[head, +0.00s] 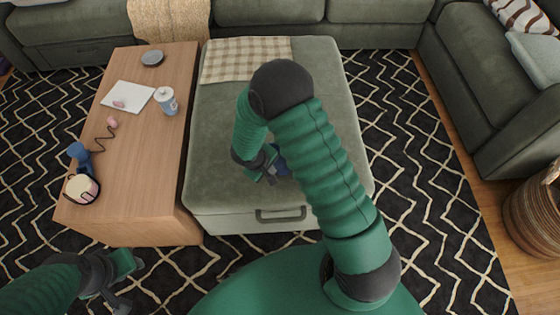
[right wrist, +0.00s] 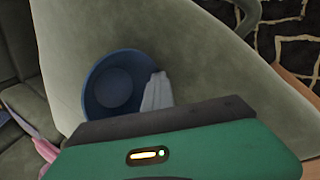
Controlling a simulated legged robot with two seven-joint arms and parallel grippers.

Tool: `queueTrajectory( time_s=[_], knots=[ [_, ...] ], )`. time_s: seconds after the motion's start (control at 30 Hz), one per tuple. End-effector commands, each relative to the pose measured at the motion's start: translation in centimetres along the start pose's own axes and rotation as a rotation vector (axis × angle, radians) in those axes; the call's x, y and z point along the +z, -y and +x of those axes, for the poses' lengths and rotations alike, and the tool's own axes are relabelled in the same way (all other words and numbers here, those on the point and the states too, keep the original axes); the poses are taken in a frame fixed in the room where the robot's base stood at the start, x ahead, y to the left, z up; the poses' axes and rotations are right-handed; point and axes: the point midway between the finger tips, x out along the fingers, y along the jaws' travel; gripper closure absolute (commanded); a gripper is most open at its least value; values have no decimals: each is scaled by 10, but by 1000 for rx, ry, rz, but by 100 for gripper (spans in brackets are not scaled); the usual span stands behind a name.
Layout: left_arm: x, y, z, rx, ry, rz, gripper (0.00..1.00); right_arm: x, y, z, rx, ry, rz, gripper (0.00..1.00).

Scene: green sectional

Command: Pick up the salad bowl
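The salad bowl is a round blue bowl (right wrist: 108,82) on the grey-green ottoman (right wrist: 200,60) in the right wrist view. In the head view only a blue patch of it (head: 284,163) shows beside my right gripper (head: 270,176), and my arm hides the rest. In the right wrist view the grey fingers (right wrist: 156,92) lie close together over the bowl's right rim. Whether they grip the rim or only overlap it cannot be told. My left gripper (head: 130,284) is open and empty, low over the rug at the lower left of the head view.
A checked cloth (head: 240,58) lies on the ottoman's far end. Green sofas stand behind and right.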

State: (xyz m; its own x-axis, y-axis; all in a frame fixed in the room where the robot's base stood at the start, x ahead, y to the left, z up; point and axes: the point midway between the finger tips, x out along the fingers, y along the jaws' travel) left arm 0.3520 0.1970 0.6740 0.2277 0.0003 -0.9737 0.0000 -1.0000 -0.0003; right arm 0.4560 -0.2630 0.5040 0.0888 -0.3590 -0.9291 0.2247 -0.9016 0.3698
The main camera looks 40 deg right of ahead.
Motion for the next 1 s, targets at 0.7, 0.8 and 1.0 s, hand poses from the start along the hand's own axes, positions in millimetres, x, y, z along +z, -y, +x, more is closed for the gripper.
queueTrajectory(
  time_s=[0.7, 0.8, 1.0],
  knots=[
    [-1, 0, -4, 0, 0, 0, 64, 0, -1, -9, 0, -1, 0, 90],
    [-3, 0, -13, 0, 0, 0, 64, -1, -1, -26, 0, -3, 0, 90],
    [-8, 0, -32, 0, 0, 0, 64, 5, -4, -74, 0, -4, 0, 90]
  ],
)
